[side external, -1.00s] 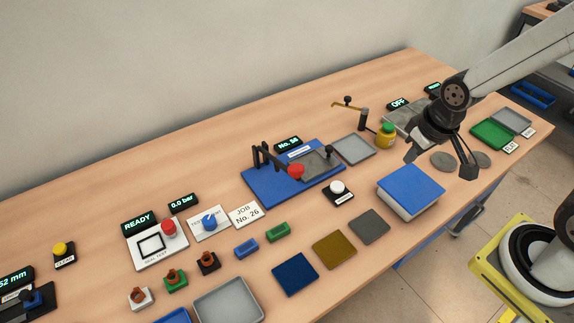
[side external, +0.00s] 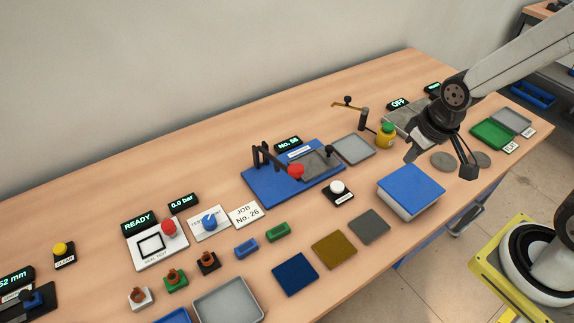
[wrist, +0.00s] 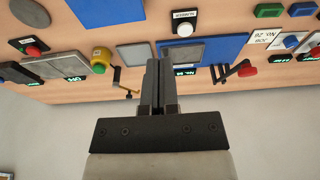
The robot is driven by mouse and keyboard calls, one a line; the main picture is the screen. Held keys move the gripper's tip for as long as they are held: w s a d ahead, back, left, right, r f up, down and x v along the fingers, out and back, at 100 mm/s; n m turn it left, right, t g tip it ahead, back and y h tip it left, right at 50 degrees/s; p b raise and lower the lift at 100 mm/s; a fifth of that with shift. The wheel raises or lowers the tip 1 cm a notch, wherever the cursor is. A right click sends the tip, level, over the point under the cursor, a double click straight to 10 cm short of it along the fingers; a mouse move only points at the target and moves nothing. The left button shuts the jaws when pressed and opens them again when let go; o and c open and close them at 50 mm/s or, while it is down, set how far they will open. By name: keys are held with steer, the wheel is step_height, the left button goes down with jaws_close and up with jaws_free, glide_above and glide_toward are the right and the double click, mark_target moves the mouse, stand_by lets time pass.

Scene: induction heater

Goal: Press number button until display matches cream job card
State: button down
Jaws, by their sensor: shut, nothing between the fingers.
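The number button, a white cap on a black labelled base (side external: 338,189), stands in front of the blue marking station (side external: 262,188); it also shows in the wrist view (wrist: 185,30). The small dark display (side external: 288,143) at the station's back reads "No." and a number in the thirties; its last digit is too small to be sure of. The cream job card (side external: 244,215) reads "JOB No. 26". My gripper (side external: 468,172) is shut and empty, held above the right part of the table, well right of the button. Its closed fingers show in the wrist view (wrist: 160,66).
A blue-topped block (side external: 411,187) stands between the button and my gripper's side. A red-knobbed lever (side external: 296,172) rises from the station. Other buttons and trays fill the left.

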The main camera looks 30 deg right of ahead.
steer(key=m+t+y, duration=0.1)
steer(key=m+t, duration=0.6)
steer(key=m, duration=0.1)
glide_above(339, 188)
step_height(339, 188, down, 8)
steer(key=shift+r, duration=0.15)
steer(key=shift+f, duration=0.2)
steer(key=shift+f, duration=4.15)
